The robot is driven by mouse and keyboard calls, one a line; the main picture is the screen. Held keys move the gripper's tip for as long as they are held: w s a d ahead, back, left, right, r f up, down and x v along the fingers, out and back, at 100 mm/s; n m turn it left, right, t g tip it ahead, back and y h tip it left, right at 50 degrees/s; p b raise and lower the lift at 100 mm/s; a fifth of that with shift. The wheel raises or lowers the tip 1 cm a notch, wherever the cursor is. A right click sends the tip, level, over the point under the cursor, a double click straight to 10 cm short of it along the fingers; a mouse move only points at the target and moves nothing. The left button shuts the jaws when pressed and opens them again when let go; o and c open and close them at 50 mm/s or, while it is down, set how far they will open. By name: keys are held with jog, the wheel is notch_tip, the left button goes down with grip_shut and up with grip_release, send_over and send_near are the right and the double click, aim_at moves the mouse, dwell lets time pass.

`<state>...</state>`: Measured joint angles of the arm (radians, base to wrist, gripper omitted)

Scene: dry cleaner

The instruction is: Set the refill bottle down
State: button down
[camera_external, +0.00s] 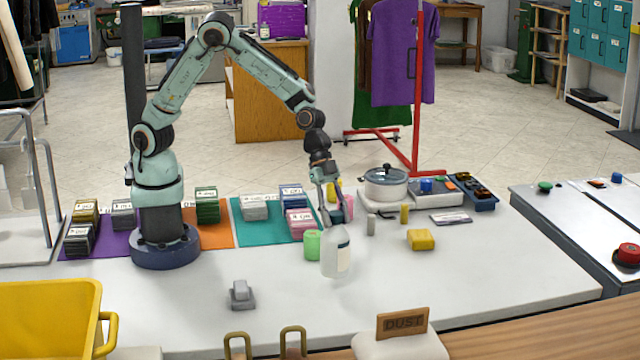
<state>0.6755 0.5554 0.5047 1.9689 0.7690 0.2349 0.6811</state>
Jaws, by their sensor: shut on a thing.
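The refill bottle (335,255) is white with a pale label on its right side and a narrow neck at the top. It is upright near the middle front of the white table. My gripper (333,222) points down from above and is shut on the bottle's upper part. The fingers partly hide the bottle's neck. I cannot tell whether the bottle's base touches the table or hangs just above it.
A green cylinder (312,245) stands close to the bottle's left. A yellow block (421,240) lies to the right. A lidded pot (385,183) stands behind. A grey block (242,295) lies front left. White table surface (450,285) is clear at front right.

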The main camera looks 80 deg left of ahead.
aim_at(339, 236)
jog(key=shift+w+d+f, duration=0.15)
jog(key=shift+w+f, duration=0.1)
jog(key=shift+f, duration=0.05)
jog(key=shift+w+d+f, duration=0.15)
jog(key=shift+f, duration=1.6)
jog(key=shift+f, duration=0.2)
jog(key=c, duration=0.8)
grip_release()
jog(key=shift+r, duration=0.1)
